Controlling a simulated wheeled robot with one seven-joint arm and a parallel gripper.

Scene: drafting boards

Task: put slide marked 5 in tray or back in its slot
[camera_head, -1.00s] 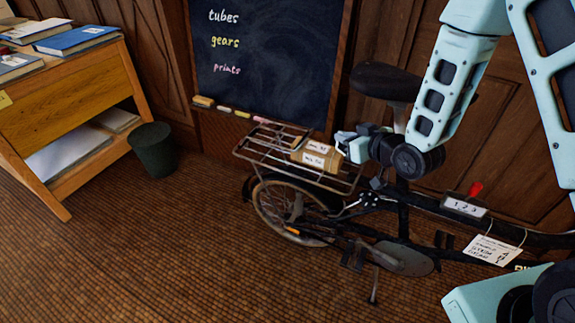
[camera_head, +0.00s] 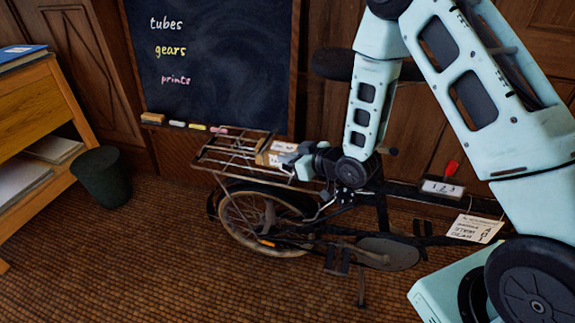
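No slide marked 5 and no tray can be made out. My gripper (camera_head: 293,160) is over the rear rack of a black bicycle, at the right end of a small tan box with white labels (camera_head: 269,152). It covers part of the box. The fingertips are too small and hidden to tell whether they are open, shut or touching the box. A small white plate reading 1 2 3 (camera_head: 442,188), with a red lever (camera_head: 451,168) above it, is on the bicycle frame at the right.
The bicycle rack (camera_head: 225,150) stands before a chalkboard (camera_head: 215,70) reading tubes, gears, prints. A handwritten card (camera_head: 474,229) hangs from the frame. A dark bin (camera_head: 101,177) and wooden desk (camera_head: 30,110) are at left. The floor between is clear.

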